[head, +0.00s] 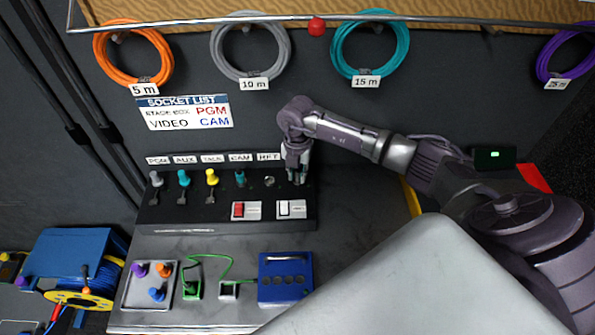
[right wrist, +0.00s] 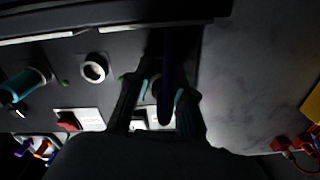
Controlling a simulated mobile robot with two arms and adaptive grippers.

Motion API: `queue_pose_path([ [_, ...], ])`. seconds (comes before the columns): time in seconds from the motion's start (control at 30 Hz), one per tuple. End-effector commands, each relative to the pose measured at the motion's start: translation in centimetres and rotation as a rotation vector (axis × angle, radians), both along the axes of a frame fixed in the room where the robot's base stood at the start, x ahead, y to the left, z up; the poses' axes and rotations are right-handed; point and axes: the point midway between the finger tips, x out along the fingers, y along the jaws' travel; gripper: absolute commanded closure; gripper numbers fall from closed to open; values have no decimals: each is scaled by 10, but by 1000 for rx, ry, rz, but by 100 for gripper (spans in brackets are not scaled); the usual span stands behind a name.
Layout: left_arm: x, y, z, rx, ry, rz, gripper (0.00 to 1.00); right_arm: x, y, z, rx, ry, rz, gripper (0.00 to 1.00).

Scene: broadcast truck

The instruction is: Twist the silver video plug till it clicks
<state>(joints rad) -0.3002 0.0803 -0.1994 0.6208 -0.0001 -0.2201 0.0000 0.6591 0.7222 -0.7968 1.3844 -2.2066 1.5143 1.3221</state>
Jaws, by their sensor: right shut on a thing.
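A panel box (head: 305,215) carries a row of labelled sockets. A silver-grey plug (head: 157,180) stands under the PGM label at its left end. My right gripper (head: 297,177) is at the panel's right end, just right of the RET socket (head: 269,181) and above the white switch (head: 290,209). In the right wrist view its fingers (right wrist: 163,98) close around a dark, elongated thing (right wrist: 167,75); I cannot tell what it is or whether it touches the panel. The RET socket shows there as an empty pale ring (right wrist: 94,68). My left gripper is not in view.
A red switch (head: 239,210) sits below CAM. In front are a tray of coloured plugs (head: 127,302) and a blue box (head: 285,265). Cable coils hang behind.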

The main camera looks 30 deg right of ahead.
Motion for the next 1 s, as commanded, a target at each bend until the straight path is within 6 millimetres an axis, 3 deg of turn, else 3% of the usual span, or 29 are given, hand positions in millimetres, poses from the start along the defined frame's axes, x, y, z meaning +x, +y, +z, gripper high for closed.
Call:
queue_pose_path([
  [0.23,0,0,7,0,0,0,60,0,1,0,1,1,-134,100],
  [0.77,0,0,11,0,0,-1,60,0,1,0,0,1,-209,100],
  [0.8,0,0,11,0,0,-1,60,0,0,-1,-1,2,-218,74],
  [0.97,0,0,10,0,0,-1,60,0,0,-1,-1,1,-215,48],
  [1.0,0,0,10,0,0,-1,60,0,0,-1,-1,1,-215,48],
])
